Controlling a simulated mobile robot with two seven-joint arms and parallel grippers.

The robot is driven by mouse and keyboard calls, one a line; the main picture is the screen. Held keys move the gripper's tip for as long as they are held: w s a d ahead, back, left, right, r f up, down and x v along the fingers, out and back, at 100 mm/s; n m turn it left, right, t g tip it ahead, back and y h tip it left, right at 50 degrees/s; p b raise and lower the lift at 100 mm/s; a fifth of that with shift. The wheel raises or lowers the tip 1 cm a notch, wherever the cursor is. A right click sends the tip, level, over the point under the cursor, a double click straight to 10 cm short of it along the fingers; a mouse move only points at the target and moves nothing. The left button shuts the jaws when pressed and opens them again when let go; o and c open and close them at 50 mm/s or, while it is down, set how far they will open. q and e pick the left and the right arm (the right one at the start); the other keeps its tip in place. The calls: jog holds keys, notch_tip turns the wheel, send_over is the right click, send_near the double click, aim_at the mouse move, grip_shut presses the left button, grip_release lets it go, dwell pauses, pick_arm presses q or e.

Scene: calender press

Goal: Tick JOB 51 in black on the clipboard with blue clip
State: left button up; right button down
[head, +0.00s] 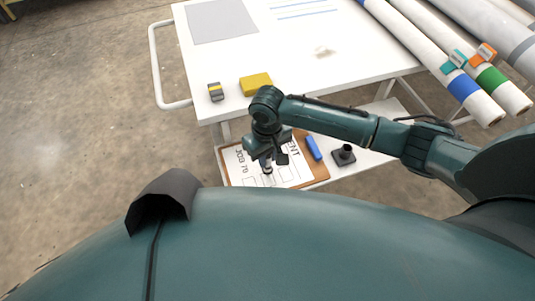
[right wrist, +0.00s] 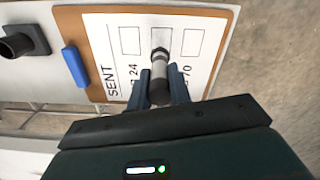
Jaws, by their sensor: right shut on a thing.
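The clipboard (head: 318,172) with the blue clip (head: 314,148) lies on the lower shelf, partly under my right arm. In the right wrist view its brown board (right wrist: 97,85) holds a white sheet (right wrist: 115,62) reading SENT, with a row of boxes. Labels ending 24 and 70 show; the middle label is hidden, and I cannot read JOB 51. My right gripper (head: 267,167) is shut on a grey-white marker (right wrist: 158,72). Its dark tip points at the middle box (right wrist: 161,35); I cannot tell whether it touches the paper. My left gripper is out of view.
A black holder (head: 343,155) stands beside the blue clip on the shelf. On the white table top (head: 300,50) are a yellow block (head: 256,84) and a small grey-yellow item (head: 215,92). Large rolls (head: 440,50) lie at the right.

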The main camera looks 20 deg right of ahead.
jog(key=shift+p, duration=0.5)
dwell(0.8)
jog(key=shift+f, duration=0.1)
dwell(0.3)
jog(key=shift+s+a+p, duration=0.4)
jog(key=shift+s+p, duration=0.05)
jog(key=shift+p, duration=0.35)
jog(key=shift+p, duration=0.45)
dwell(1.0)
dwell(0.5)
jog(key=shift+s+d+p, duration=0.35)
jog(key=shift+s+p, duration=0.05)
jog(key=shift+p, duration=0.45)
jog(key=shift+p, duration=0.4)
dwell(0.9)
